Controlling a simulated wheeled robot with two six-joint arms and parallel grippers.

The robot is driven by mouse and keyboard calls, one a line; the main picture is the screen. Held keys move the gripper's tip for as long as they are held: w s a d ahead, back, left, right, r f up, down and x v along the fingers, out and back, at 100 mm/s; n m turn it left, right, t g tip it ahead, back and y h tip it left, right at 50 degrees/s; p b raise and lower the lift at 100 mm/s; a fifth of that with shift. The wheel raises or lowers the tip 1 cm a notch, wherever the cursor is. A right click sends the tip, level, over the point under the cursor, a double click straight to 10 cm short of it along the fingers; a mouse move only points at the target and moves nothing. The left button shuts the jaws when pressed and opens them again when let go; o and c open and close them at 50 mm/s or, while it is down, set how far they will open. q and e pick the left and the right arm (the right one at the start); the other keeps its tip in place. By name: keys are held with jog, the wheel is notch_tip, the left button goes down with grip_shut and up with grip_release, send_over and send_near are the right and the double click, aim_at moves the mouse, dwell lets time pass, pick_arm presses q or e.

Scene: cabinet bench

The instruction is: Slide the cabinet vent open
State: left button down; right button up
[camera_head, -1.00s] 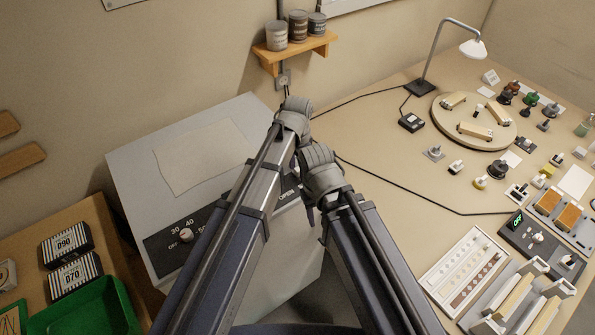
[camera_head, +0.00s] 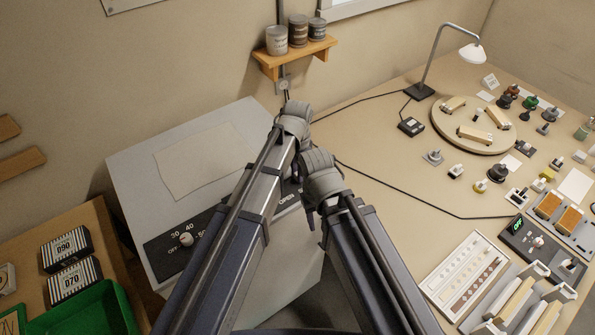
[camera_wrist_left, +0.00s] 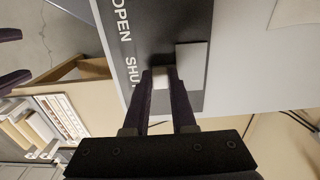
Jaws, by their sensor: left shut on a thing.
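The cabinet (camera_head: 180,135) is a light grey box left of centre in the head view. Its black front panel (camera_head: 165,245) carries a dial (camera_head: 186,239) and the word OPEN. In the left wrist view the black panel (camera_wrist_left: 165,25) reads OPEN and SHUT. A small pale vent tab (camera_wrist_left: 162,76) sits near SHUT, beside a grey plate (camera_wrist_left: 192,66). My left gripper (camera_wrist_left: 163,84) is shut on this tab; my arm hides its fingertips in the head view. My right gripper (camera_head: 308,203) hangs empty at the cabinet's right side; its spread fingers show at the left wrist view's edge.
A bench (camera_head: 380,160) on the right carries a lamp (camera_head: 428,62), a round wooden board (camera_head: 470,108) and many small parts. A wall shelf (camera_head: 295,55) with cans is behind the cabinet. A green bin (camera_head: 85,305) and striped boxes (camera_head: 67,247) are at lower left.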

dwell(0.8)
pick_arm(q)
jog(key=s+a, duration=0.1)
jog(key=a, duration=0.1)
jog(key=s+a, duration=0.3)
jog(key=a, duration=0.1)
jog(key=shift+s, duration=0.25)
jog(key=shift+w, duration=0.1)
jog(key=c, duration=0.8)
grip_release()
jog(key=shift+a, duration=0.1)
jog(key=shift+o, duration=0.4)
notch_tip(320, 180, up, 8)
jog(key=p, duration=0.7)
jog(key=shift+p, duration=0.4)
